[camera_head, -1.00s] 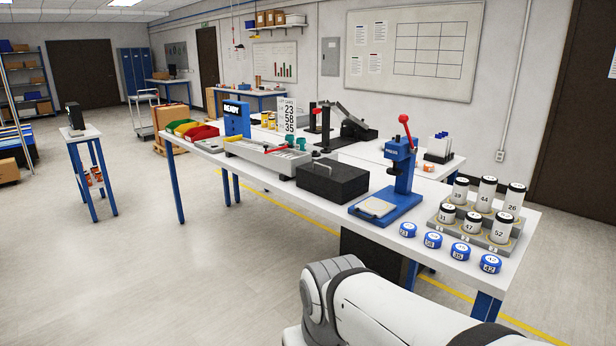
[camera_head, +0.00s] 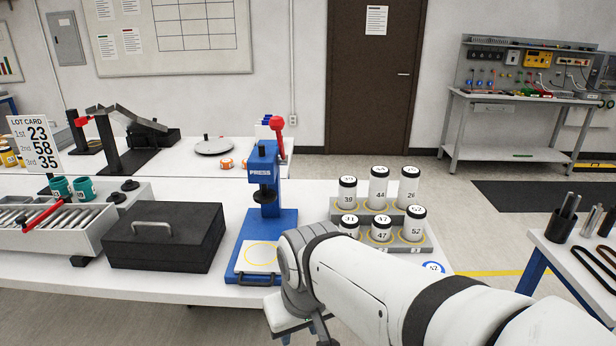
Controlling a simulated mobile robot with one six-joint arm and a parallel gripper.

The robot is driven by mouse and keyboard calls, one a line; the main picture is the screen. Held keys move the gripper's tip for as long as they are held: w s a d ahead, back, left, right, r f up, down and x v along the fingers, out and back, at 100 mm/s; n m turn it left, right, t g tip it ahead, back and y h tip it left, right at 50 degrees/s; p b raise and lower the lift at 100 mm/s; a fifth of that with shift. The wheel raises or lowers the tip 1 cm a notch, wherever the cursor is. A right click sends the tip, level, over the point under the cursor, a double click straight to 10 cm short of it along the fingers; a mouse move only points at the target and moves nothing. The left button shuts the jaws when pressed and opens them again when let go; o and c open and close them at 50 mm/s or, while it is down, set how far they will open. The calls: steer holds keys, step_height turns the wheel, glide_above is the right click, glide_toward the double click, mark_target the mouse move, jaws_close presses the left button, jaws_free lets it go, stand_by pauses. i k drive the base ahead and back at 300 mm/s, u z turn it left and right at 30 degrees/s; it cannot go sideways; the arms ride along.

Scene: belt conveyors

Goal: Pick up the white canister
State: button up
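Several white canisters with black lids and printed numbers stand upright in a stepped grey rack (camera_head: 412,246) on the white bench. The back row holds canister 39 (camera_head: 347,195), canister 44 (camera_head: 378,188) and canister 26 (camera_head: 408,194). The front row holds canister 47 (camera_head: 381,230), canister 52 (camera_head: 414,224) and a left canister (camera_head: 349,223) whose number is partly hidden by my arm. My white arm crosses the lower right, in front of the rack and bench edge. I cannot make out my gripper's fingers; no canister is seen held.
A blue press (camera_head: 266,200) with a red-knobbed lever stands left of the rack. A blue numbered cap (camera_head: 432,267) shows beside my arm. A second table (camera_head: 570,262) with tools is at right.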

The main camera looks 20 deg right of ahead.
mark_target(348, 185)
steer(key=z, duration=0.45)
steer(key=i, duration=0.75)
steer(key=z, duration=0.3)
steer(key=k, duration=0.95)
steer(key=z, duration=0.15)
steer(key=i, duration=0.95)
steer(key=u, duration=0.05)
